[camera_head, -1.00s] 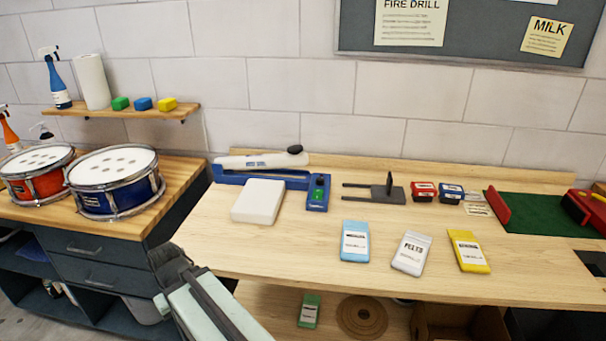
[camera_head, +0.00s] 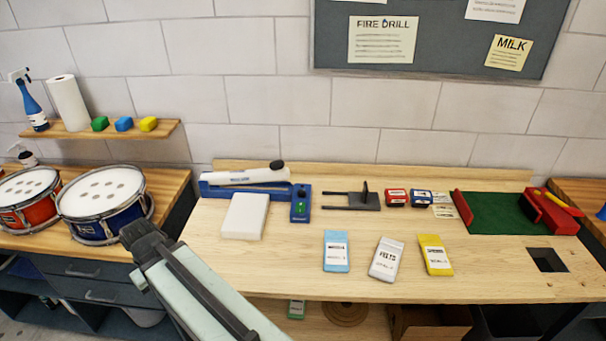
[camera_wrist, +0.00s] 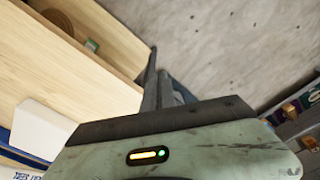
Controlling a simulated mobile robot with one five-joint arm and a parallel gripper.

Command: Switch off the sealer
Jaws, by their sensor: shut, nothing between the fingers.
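The sealer is a blue base with a white lever arm (camera_head: 240,177) at the left back of the bench. Its blue control box (camera_head: 300,209) faces up at the right end, with a lit green part and a dark knob on it. The sealer's edge also shows at the lower left of the wrist view (camera_wrist: 22,160). My gripper (camera_wrist: 152,78) shows as dark fingers close together in the wrist view, shut and empty. They are apart from the sealer, over the bench's front edge and the floor. In the head view my arm rises left of the sealer; the fingertips are not clear there.
A white block (camera_head: 245,216) lies in front of the sealer, left of the control box. Blue (camera_head: 336,252), white (camera_head: 386,260) and yellow (camera_head: 435,256) packets lie along the front. A dark forked stand (camera_head: 362,199) is right of the box. Drums (camera_head: 103,206) stand at left.

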